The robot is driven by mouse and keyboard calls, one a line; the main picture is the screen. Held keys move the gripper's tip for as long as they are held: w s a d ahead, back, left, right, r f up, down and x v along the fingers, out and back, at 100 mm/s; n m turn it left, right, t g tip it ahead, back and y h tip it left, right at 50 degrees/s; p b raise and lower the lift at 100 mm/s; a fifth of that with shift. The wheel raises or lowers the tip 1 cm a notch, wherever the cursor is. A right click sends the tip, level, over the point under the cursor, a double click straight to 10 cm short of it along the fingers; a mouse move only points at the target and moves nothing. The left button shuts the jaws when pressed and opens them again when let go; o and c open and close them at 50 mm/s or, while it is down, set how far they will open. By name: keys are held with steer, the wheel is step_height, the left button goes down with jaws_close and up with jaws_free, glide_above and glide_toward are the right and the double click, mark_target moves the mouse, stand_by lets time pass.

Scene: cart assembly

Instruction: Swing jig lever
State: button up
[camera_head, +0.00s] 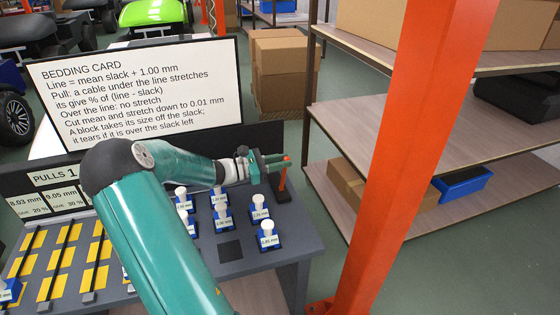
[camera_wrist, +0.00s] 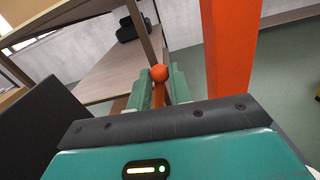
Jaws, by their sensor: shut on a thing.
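The jig lever is an orange upright handle with a ball top (camera_wrist: 159,73), held between two green fingers in the wrist view. My gripper (camera_wrist: 158,92) is shut on the lever just below the ball. In the head view my gripper (camera_head: 277,162) reaches the lever (camera_head: 284,176) at the right back corner of the grey bench (camera_head: 262,262). The lever's foot is dark and stands on the bench top. My teal arm hides part of the bench middle.
Several blue blocks with white knobs (camera_head: 268,236) stand on the bench, right of my arm. Yellow strips with dark cables (camera_head: 55,262) lie at the left. A bedding card (camera_head: 140,95) stands behind. An orange post (camera_head: 405,150) and a shelf (camera_head: 400,195) are at the right.

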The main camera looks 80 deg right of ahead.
steer(key=shift+s+a, duration=0.1)
steer(key=shift+s, duration=0.05)
steer(key=shift+s+a+f, duration=0.2)
steer(key=shift+s+a, duration=0.05)
steer(key=shift+a, duration=0.15)
steer(key=shift+s+a+f, duration=0.2)
steer(key=shift+a, duration=0.2)
steer(key=o, duration=0.8)
steer(key=shift+o, duration=0.2)
